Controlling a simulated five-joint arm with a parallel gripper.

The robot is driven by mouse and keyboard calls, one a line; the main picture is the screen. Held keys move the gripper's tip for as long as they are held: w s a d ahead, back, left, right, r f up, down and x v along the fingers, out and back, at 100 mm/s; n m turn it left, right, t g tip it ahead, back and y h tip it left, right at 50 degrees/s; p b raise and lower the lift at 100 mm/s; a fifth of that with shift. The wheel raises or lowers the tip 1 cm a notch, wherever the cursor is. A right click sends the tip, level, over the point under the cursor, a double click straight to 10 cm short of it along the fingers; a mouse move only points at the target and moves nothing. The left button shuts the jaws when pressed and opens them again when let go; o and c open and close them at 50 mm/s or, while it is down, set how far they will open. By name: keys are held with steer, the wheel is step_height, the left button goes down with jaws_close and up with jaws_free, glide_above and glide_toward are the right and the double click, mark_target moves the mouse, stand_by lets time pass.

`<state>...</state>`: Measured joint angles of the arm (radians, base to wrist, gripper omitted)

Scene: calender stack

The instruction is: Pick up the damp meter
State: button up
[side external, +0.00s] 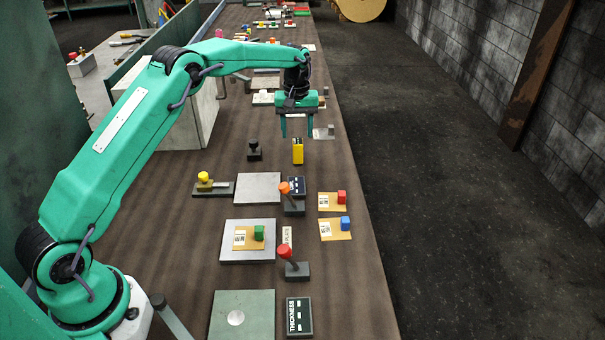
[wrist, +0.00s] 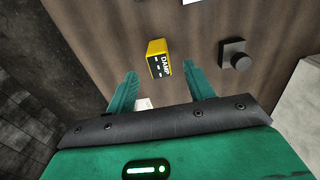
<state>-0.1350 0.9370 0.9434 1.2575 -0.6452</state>
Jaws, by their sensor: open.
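The damp meter is a small yellow block with a dark face. It stands on the brown table near the right edge in the side external view (side external: 298,151). In the wrist view the damp meter (wrist: 156,60) shows the word DAMP, and lies just beyond the fingertips, between their lines. My gripper (side external: 297,136) points down a little above and behind the meter in the side external view. In the wrist view my gripper (wrist: 162,82) has its two green fingers apart with nothing between them.
A black knob on a base (side external: 254,150) stands left of the meter; it also shows in the wrist view (wrist: 236,57). A grey plate (side external: 257,188) and an orange-topped lever (side external: 286,188) lie nearer the camera. A small grey block (side external: 329,131) sits close behind right. The table's right edge is near.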

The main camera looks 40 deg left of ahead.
mark_target(298, 150)
steer(key=shift+f, duration=0.25)
steer(key=shift+f, duration=1.25)
steer(key=shift+f, duration=0.1)
steer(key=shift+w+f, duration=0.15)
steer(key=shift+f, duration=2.35)
jaws_close()
steer(key=shift+r, duration=0.25)
